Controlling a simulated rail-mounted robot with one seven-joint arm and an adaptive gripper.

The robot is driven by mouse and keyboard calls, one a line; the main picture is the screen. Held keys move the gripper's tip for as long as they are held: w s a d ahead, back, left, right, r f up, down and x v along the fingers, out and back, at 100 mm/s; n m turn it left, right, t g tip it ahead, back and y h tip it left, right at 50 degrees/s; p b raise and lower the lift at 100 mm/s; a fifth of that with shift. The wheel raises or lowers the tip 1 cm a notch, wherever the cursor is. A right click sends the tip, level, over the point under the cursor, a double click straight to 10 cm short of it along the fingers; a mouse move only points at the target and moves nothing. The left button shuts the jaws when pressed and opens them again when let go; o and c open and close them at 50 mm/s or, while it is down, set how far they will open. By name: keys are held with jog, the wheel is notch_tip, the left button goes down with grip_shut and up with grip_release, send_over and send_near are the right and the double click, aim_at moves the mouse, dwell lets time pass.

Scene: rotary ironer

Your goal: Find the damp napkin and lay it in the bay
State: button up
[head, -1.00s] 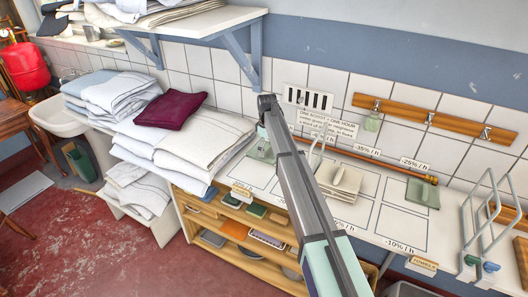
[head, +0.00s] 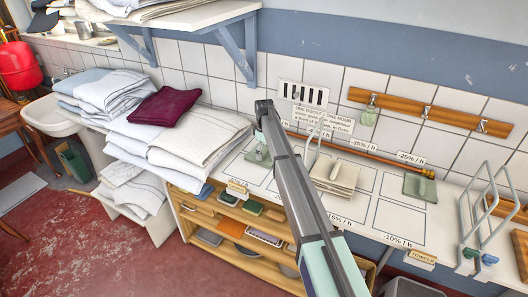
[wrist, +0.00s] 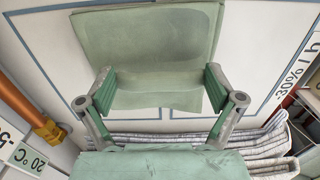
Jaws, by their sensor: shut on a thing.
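In the wrist view my gripper (wrist: 160,88) has its two green-padded fingers on either side of a pale green napkin (wrist: 150,40). The napkin's near edge hangs between the fingers, and its far part, with a darker patch, spreads over a white surface with blue outlined bays (wrist: 258,45). I cannot tell whether the far part touches the surface. Another green napkin (head: 420,188) lies in a bay at the right. A stack of cream napkins (head: 335,176) lies in a middle bay.
Folded white linen (head: 190,145) with a maroon cloth (head: 168,106) on top stands left of the bays. Wire racks (head: 482,225) stand at the right. A copper pipe (head: 370,156) runs along the wall behind. Shelves (head: 235,225) with folded cloths are below.

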jog(key=shift+f, duration=0.3)
jog(key=o, duration=0.7)
